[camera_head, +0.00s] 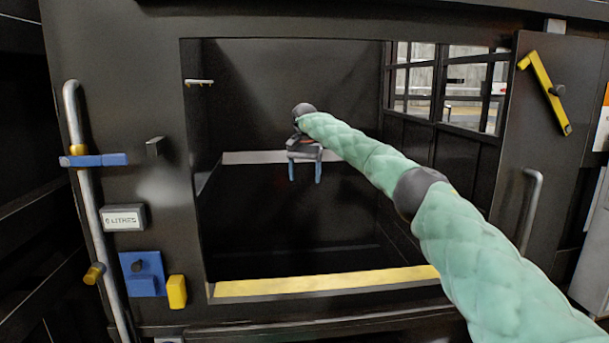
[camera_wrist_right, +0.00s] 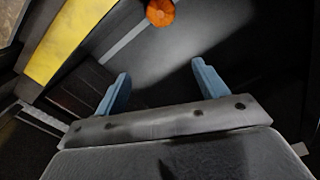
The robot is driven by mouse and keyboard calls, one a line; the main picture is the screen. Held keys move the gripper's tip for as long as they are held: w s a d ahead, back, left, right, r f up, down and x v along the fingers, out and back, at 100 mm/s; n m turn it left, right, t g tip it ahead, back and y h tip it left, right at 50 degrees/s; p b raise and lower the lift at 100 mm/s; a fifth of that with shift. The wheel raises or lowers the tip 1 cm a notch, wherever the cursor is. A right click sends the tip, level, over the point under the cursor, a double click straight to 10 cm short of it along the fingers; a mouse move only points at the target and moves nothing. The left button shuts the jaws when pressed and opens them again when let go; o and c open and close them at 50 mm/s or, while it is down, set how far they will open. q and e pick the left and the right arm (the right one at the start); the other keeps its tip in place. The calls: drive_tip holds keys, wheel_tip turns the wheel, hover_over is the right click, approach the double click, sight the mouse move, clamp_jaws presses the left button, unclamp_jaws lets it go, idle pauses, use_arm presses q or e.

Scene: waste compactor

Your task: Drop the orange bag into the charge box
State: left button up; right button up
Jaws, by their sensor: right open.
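My right gripper (camera_head: 304,172) reaches through the opening of the black charge box (camera_head: 290,75) and hangs inside it, above the floor. Its two blue fingers are apart, with nothing between them. In the right wrist view the same gripper (camera_wrist_right: 158,85) is open and empty. The orange bag (camera_wrist_right: 161,12) shows at the top of that view, small and round, beyond the fingertips and apart from them, against the dark inside of the box. I cannot see the bag in the head view. My left gripper is not in view.
A yellow sill (camera_head: 325,283) edges the bottom of the opening. An open door with a yellow latch (camera_head: 545,92) stands at the right. A vertical pipe handle (camera_head: 88,210) and blue fittings (camera_head: 143,273) are on the left. The opening around my arm is clear.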

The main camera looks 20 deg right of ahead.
wheel_tip(320, 180, up, 8)
drive_tip(key=b, duration=0.3)
idle(0.7)
